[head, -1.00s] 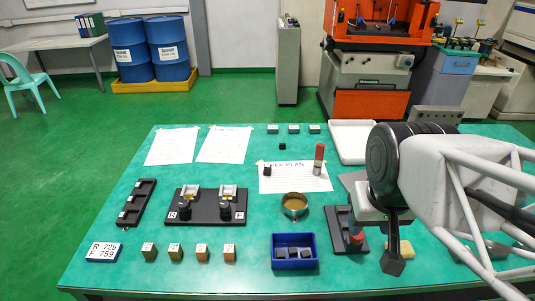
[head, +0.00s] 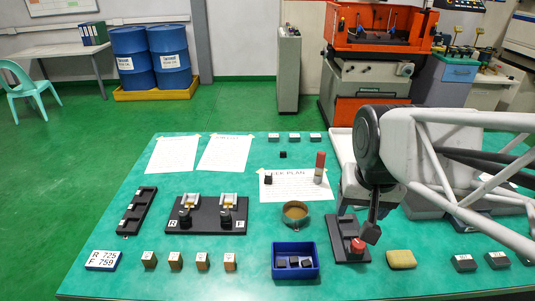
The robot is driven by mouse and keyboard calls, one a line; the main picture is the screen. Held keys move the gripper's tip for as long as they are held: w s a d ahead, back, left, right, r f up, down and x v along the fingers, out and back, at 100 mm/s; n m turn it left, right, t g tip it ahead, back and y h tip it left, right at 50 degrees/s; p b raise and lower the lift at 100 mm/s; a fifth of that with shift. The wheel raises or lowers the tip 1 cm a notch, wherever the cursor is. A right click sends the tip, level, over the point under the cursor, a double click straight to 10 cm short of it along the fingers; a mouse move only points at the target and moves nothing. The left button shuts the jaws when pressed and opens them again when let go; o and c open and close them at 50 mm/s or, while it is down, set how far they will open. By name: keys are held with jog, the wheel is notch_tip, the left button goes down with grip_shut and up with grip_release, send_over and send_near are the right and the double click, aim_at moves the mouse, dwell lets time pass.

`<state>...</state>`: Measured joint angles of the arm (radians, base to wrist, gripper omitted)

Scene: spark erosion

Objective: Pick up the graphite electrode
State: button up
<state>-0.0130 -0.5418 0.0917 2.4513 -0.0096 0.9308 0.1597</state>
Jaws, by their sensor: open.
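Several small dark blocks that look like graphite show in the head view; which one is the task's electrode I cannot tell. A few lie in the blue bin (head: 296,275). One dark block (head: 268,178) sits on the week plan sheet (head: 298,190), and a smaller dark block (head: 283,155) lies behind it on the bare table. My gripper (head: 371,230) is open above the right side of the table, beside the red knob (head: 357,246) on a black base (head: 345,225). One dark finger shows clearly; the space between the fingers is hidden.
A brass-coloured round dish (head: 295,213) stands behind the blue bin. A black plate with two holders (head: 206,215) and several brown blocks (head: 202,262) are to the left. A red-topped cylinder (head: 319,168) stands upright on the sheet. A yellow sponge (head: 401,259) lies at right.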

jog(key=w+a+m, duration=0.2)
jog(key=w+m, duration=0.1)
jog(key=w, duration=0.9)
jog(key=m+g, duration=0.2)
jog(key=m, duration=0.8)
send_over(268, 173)
jog(key=f, duration=2.2)
jog(key=shift+s+f, duration=0.15)
jog(key=shift+s, duration=0.25)
jog(key=shift+w+a+f, duration=0.15)
jog(key=shift+w+f, duration=0.15)
jog(key=shift+f, duration=0.05)
jog(key=shift+f, duration=1.3)
